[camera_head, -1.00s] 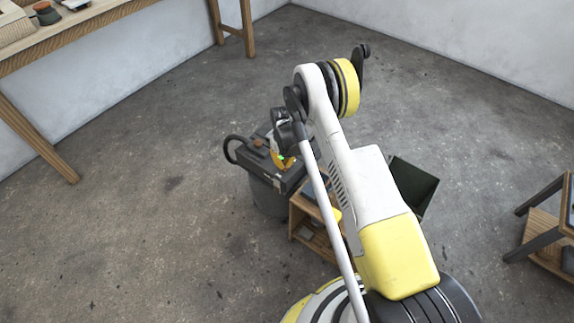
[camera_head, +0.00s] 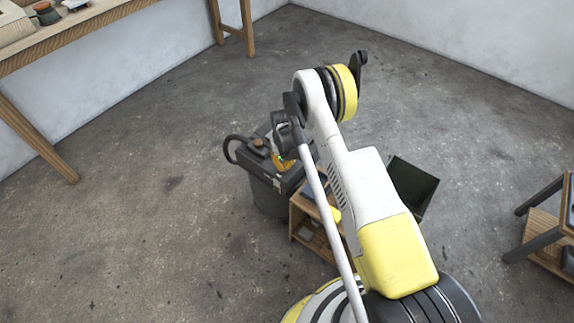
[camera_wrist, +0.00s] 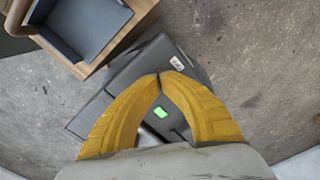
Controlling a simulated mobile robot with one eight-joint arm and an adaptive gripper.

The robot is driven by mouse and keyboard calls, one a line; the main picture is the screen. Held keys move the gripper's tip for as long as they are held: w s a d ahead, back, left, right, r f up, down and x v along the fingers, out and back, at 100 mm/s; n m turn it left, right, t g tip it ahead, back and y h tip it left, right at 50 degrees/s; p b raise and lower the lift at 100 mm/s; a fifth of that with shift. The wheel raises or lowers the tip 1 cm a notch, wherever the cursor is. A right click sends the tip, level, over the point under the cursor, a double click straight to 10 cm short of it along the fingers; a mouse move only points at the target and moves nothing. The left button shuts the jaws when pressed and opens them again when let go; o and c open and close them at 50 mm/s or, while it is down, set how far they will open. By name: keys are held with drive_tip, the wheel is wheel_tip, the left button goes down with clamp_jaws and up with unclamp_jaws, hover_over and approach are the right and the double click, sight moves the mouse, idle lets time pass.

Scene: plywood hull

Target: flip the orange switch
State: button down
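My gripper (camera_wrist: 159,76) shows in the wrist view with its two yellow fingers curved together and their tips meeting, nothing visible between the tips. It is over the dark grey machine (camera_wrist: 125,77), which also shows in the head view (camera_head: 268,200) with a black curved hose or handle. A small bright green patch (camera_wrist: 160,112) shows between the fingers. In the head view my gripper (camera_head: 283,162) is low over the machine top, partly hidden by my arm. I cannot make out an orange switch for sure; a small brown-orange knob (camera_head: 258,143) sits on the machine top.
A small wooden stand (camera_head: 303,232) is right beside the machine, with a dark tray (camera_wrist: 85,25) on it. A dark green open bin (camera_head: 412,185) is behind my arm. A wooden bench (camera_head: 75,38) is at the upper left. The left floor is clear.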

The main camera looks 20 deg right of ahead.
drive_tip(key=shift+f, duration=0.2)
drive_tip(key=shift+r+p, duration=1.3)
drive_tip(key=shift+r, duration=2.2)
